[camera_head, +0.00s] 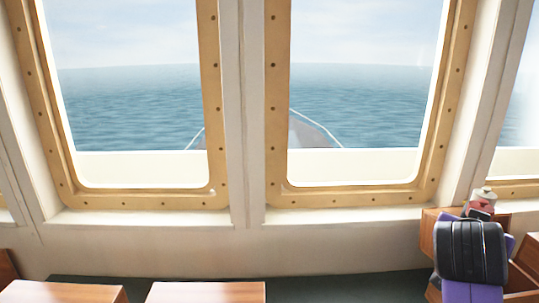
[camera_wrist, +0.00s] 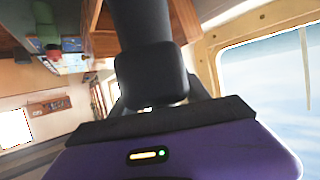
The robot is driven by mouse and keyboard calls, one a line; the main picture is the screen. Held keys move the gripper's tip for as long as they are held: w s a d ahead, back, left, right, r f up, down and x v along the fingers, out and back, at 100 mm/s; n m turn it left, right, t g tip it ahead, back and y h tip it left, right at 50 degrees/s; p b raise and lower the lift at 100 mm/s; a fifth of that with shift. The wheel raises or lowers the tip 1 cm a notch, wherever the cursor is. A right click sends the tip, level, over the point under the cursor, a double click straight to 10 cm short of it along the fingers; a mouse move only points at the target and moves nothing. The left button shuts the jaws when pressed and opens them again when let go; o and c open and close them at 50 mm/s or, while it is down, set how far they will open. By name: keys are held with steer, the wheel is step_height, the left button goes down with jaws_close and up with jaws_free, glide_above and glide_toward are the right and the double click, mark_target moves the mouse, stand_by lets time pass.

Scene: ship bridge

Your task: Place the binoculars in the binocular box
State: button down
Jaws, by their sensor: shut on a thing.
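In the wrist view a black thing with a rounded block and a thicker barrel (camera_wrist: 140,22), which looks like the binoculars, is held at my gripper (camera_wrist: 152,98). My gripper is shut on it; the purple gripper body hides part of the grip. In the head view my black and purple arm parts cover the lower right, and neither the fingertips nor the binoculars can be made out there. A brown wooden box (camera_head: 427,235) on the right below the windows looks like the binocular box. My arm is in front of it and hides most of its opening.
A small white and red object (camera_head: 484,195) is at the box's back edge, behind my arm. Two wooden surfaces (camera_head: 205,292) (camera_head: 62,292) stand at the lower left and middle. The window wall (camera_head: 300,240) runs behind them.

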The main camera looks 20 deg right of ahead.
steer(key=shift+s+d+r+m+g, duration=0.3)
steer(key=shift+s+d+r+m, duration=0.15)
steer(key=shift+s+d, duration=0.3)
steer(key=shift+a+f, duration=0.1)
